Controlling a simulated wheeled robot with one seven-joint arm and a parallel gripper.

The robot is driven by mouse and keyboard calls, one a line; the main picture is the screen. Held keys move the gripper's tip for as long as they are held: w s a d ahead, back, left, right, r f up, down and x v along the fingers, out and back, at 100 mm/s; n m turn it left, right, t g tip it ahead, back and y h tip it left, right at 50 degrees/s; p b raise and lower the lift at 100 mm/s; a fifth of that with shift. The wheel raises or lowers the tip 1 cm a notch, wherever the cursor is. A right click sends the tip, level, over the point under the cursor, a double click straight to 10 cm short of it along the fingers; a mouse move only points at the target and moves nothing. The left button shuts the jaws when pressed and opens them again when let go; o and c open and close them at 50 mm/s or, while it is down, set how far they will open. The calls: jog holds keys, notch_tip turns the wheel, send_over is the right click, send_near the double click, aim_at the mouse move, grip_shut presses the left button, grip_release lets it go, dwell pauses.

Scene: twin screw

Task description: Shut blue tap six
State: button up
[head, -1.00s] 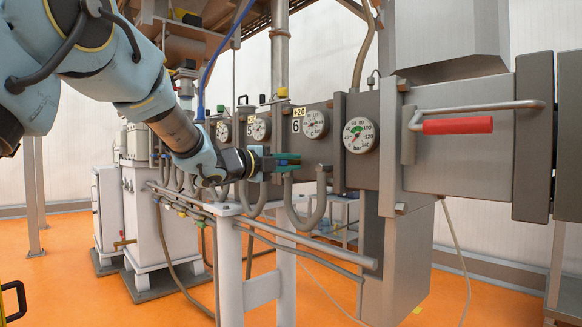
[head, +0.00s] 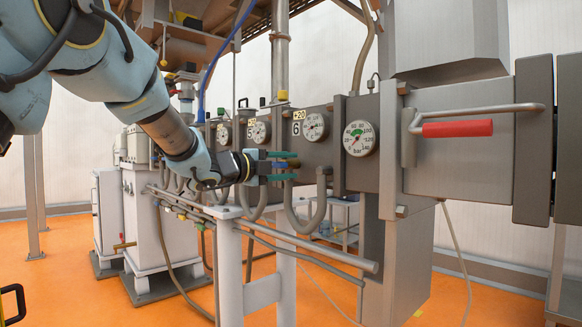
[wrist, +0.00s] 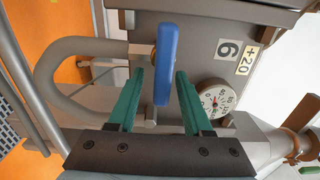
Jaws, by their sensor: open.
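My gripper (wrist: 157,78) is open, with one green finger on each side of the handle and a gap visible on both sides. In the head view my gripper (head: 286,165) is at the block below the gauge by the 6 label (head: 296,128). The tap's stem is mostly hidden behind the handle.
A curved grey hose (head: 308,222) hangs just right of my gripper. Round gauges (head: 314,126) line the block above. A lever with a red grip (head: 457,128) sticks out at right. A horizontal pipe (head: 330,253) runs below.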

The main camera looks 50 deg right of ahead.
jog(key=a, duration=0.9)
jog(key=shift+w+a, duration=0.25)
jog(key=shift+a, duration=0.05)
